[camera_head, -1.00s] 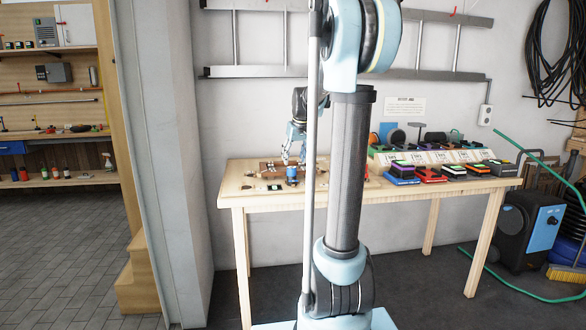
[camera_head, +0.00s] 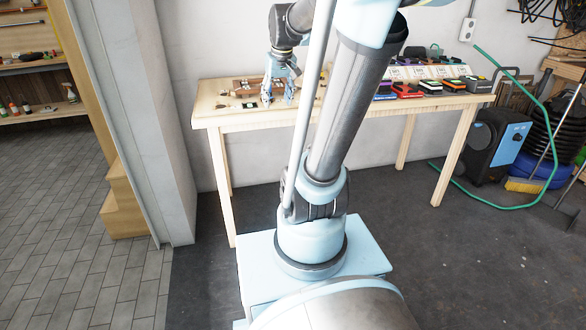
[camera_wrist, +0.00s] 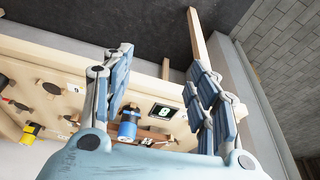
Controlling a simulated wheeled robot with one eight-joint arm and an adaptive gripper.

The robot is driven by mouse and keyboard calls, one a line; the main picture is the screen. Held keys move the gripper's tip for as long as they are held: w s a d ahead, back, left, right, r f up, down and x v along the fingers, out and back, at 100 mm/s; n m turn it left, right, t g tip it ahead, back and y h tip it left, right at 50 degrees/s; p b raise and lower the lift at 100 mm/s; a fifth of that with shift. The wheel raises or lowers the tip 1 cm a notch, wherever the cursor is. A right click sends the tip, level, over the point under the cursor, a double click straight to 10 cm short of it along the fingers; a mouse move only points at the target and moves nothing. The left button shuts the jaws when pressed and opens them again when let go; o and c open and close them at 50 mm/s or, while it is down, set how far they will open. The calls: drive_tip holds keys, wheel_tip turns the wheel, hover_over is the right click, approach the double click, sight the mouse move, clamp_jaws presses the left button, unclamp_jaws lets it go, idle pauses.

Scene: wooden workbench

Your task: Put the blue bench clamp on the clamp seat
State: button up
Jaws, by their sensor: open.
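My gripper (camera_head: 278,98) is open over the left part of the workbench in the head view. In the wrist view its two fingers (camera_wrist: 160,68) are spread wide with nothing held between them. A small blue piece with a pale band, apparently the blue bench clamp (camera_wrist: 127,128), is on the bench beside the left finger, partly covered by it. In the head view I cannot separate it from the blue fingers. A dark square with a pale green mark (camera_wrist: 163,112) lies right of the blue piece. I cannot tell which thing is the clamp seat.
The wooden workbench (camera_head: 228,119) carries a brown wooden block (camera_head: 246,86) near the gripper. A yellow piece (camera_wrist: 30,130) lies farther left in the wrist view. Several coloured boxes (camera_head: 408,90) stand at the bench's right. A green hose (camera_head: 548,135) loops beyond the right end.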

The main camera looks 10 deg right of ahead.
drive_tip(key=s+f, duration=0.7)
drive_tip(key=s, duration=0.3)
drive_tip(key=s+f+m+g, duration=0.1)
drive_tip(key=s+f, duration=0.7)
drive_tip(key=s, duration=0.2)
drive_tip(key=shift+s+d+f, duration=0.2)
drive_tip(key=shift+s, duration=0.2)
drive_tip(key=shift+d, duration=0.1)
